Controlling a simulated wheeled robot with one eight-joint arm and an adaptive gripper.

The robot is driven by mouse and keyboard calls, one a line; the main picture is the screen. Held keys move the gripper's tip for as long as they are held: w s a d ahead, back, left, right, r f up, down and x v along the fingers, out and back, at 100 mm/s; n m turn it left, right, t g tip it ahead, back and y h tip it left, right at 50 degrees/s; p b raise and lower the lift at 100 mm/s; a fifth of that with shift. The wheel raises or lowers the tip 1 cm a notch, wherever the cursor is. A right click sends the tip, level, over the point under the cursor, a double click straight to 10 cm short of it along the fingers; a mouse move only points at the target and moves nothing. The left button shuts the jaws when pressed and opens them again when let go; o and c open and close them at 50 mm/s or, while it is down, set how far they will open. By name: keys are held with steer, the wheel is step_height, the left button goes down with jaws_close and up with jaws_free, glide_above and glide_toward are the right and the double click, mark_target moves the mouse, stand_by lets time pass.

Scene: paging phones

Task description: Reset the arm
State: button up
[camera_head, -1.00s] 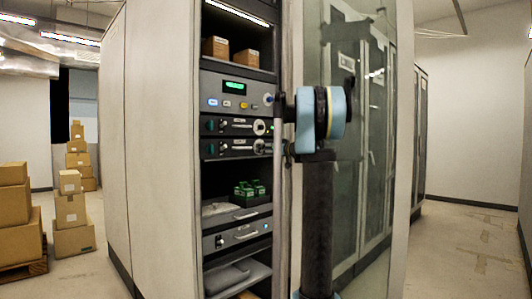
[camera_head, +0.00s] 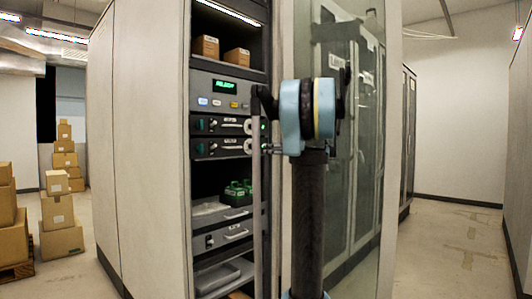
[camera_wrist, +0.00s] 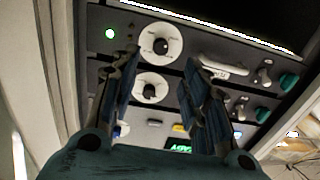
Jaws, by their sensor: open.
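My gripper (camera_wrist: 160,68) is open in the wrist view, its two dark fingers apart with nothing between them. Behind them is the rack's dark panel with white round dials (camera_wrist: 153,42), a lit green lamp (camera_wrist: 110,33) and teal knobs (camera_wrist: 288,83). In the head view, my gripper (camera_head: 263,103) is beside the right edge of the equipment rack (camera_head: 222,122), partly hidden by my blue wrist joint. I cannot tell whether it touches the panel. A lit green display (camera_head: 225,86) is on the upper unit.
A glass door (camera_head: 345,160) stands open just right of my arm. Small boxes (camera_head: 207,46) sit on the rack's top shelf, and green items (camera_head: 236,192) on a lower one. Stacked cartons (camera_head: 60,225) stand at left. The floor at right (camera_head: 460,240) is clear.

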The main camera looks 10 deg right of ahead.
steer(key=shift+s+d, duration=0.15)
steer(key=shift+s, duration=0.05)
stand_by(0.3)
steer(key=s+a+f+m+g+h, duration=0.1)
steer(key=s+a+f+g, duration=0.2)
steer(key=s+a+f, duration=0.35)
steer(key=s+a+f+g+h, duration=0.1)
steer(key=s+a+f+g, duration=0.15)
steer(key=s+f, duration=0.55)
steer(key=s+a+f+m+g+h, duration=0.1)
steer(key=s+a+f+g, duration=0.1)
steer(key=s+a+f, duration=0.55)
steer(key=s+d+f+m+g+h, duration=0.2)
steer(key=s+d+f+h, duration=0.2)
steer(key=s+f, duration=0.7)
steer(key=s+d+f+m+g+h, duration=0.2)
steer(key=s+d+f, duration=0.4)
steer(key=s+f, duration=0.5)
steer(key=s+m+h, duration=0.1)
steer(key=s+h, duration=0.1)
steer(key=s, duration=0.2)
steer(key=shift+w+g, duration=0.1)
steer(key=shift+g, duration=0.15)
